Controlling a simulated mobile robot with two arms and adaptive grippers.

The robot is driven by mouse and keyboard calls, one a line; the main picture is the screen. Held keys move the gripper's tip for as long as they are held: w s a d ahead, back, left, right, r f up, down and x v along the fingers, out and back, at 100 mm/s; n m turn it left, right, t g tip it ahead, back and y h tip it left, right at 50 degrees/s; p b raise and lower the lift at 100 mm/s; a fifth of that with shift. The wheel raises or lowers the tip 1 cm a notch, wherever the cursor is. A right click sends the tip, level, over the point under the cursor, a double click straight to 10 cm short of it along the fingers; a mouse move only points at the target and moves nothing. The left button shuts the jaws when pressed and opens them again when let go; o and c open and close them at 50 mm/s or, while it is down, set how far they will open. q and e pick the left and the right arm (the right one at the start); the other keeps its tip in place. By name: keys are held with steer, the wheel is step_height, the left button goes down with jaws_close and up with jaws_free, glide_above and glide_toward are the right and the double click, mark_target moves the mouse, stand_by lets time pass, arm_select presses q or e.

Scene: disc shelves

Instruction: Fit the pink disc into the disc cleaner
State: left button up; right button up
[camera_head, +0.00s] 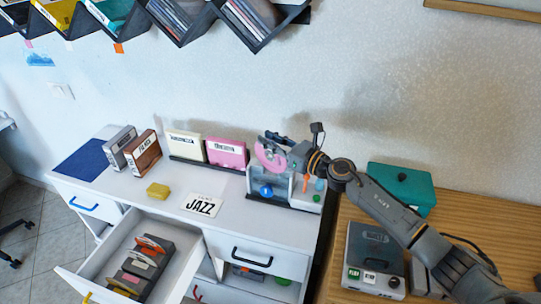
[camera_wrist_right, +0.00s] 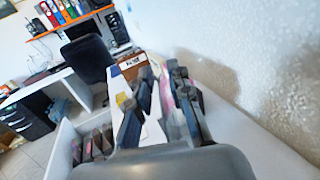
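The pink disc (camera_head: 268,158) stands on edge at the top of the disc cleaner (camera_head: 306,198), overlapping its clear case in the head view; I cannot tell how far it is seated. The cleaner has a blue round part and small coloured buttons. My right gripper (camera_head: 283,150) is over the cleaner, reaching in from the right, with its fingers on either side of the disc's upper part. In the right wrist view the fingers (camera_wrist_right: 162,95) stand apart, with pink showing between them. The fingers partly hide the disc. My left gripper is not in view.
Pink (camera_head: 227,153) and cream (camera_head: 185,145) boxes stand left of the cleaner, with a brown box (camera_head: 143,153) farther left. A yellow block (camera_head: 158,190) and JAZZ card (camera_head: 202,205) lie on the white top. An open drawer (camera_head: 189,268) holds discs. A teal box (camera_head: 402,186) stands right.

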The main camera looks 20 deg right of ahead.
jaws_close()
